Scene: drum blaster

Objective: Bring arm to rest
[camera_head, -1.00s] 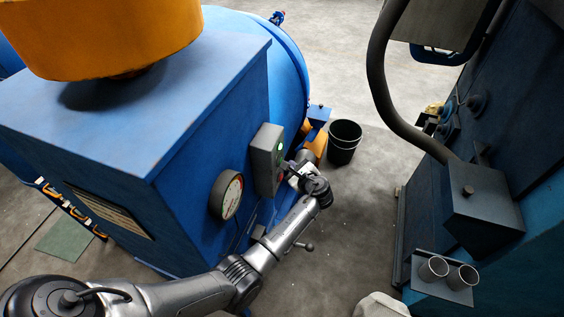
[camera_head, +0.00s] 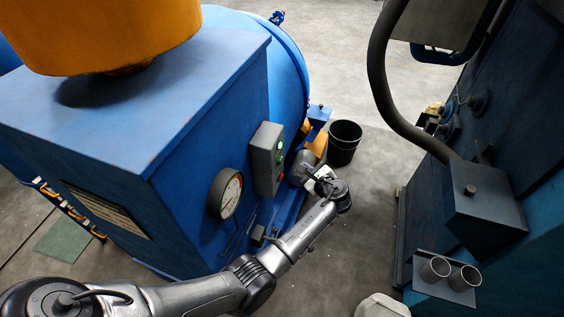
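My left arm comes in from the lower left and reaches past the front of the blue machine (camera_head: 185,215). My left gripper (camera_head: 308,172) is at the arm's far end, small and dark, a little to the right of the grey control box (camera_head: 262,160). A gap shows between the gripper and the box. A green light (camera_head: 280,146) is lit on the box, with a red button (camera_head: 280,178) lower down. The gripper's fingers are too small to tell if they are open. My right gripper is not in view.
A round gauge (camera_head: 226,193) sits left of the control box. A black bucket (camera_head: 344,142) stands on the floor beyond the gripper. A dark cabinet (camera_head: 484,212) with a holder of two metal cups (camera_head: 435,269) is at right. Open floor lies between.

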